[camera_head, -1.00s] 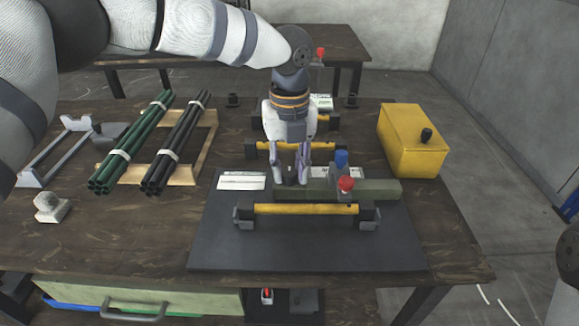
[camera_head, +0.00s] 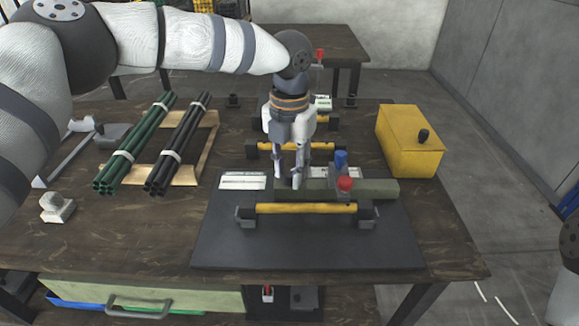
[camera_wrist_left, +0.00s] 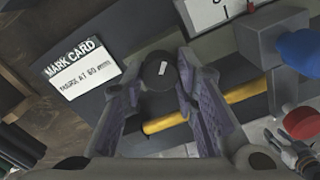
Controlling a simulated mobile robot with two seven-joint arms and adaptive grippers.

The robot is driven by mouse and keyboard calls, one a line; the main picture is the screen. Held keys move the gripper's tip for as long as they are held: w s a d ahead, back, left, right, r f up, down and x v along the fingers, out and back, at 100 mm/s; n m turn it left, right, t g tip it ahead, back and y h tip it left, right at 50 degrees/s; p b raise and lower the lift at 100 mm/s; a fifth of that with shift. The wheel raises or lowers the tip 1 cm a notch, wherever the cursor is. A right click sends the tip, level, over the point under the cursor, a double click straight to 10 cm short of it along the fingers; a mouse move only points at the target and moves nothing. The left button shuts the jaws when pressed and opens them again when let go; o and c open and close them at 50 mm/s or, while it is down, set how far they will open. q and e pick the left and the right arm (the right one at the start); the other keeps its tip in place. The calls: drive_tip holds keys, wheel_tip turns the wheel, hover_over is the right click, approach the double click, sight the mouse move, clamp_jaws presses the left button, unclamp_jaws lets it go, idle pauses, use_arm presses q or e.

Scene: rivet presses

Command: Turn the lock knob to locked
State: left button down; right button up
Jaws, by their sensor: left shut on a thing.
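The lock knob (camera_wrist_left: 162,69) is a round black knob with a short white mark on its top, seen in the left wrist view. My left gripper (camera_head: 288,178) points down over the left end of the grey-green press body (camera_head: 378,189) in the head view. Its two purple-grey fingers are shut on the knob, one on each side, as the left wrist view shows. The knob is mostly hidden by the fingers in the head view. The mark's meaning as locked or unlocked cannot be read.
A blue cap (camera_head: 341,158) and a red button (camera_head: 345,184) stand right of my gripper. A yellow bar (camera_head: 306,208) crosses in front. A mark card (camera_head: 242,181) lies left on the dark mat (camera_head: 300,250). Tube bundles (camera_head: 178,143) lie left; a yellow box (camera_head: 411,140) stands right.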

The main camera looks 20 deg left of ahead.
sight(289, 172)
use_arm(q)
drive_tip(key=m, duration=0.4)
drive_tip(key=shift+m, duration=0.3)
drive_tip(key=m, duration=0.4)
drive_tip(key=shift+m, duration=0.4)
drive_tip(key=c, duration=1.3)
unclamp_jaws()
wheel_tip(289, 172, up, 12)
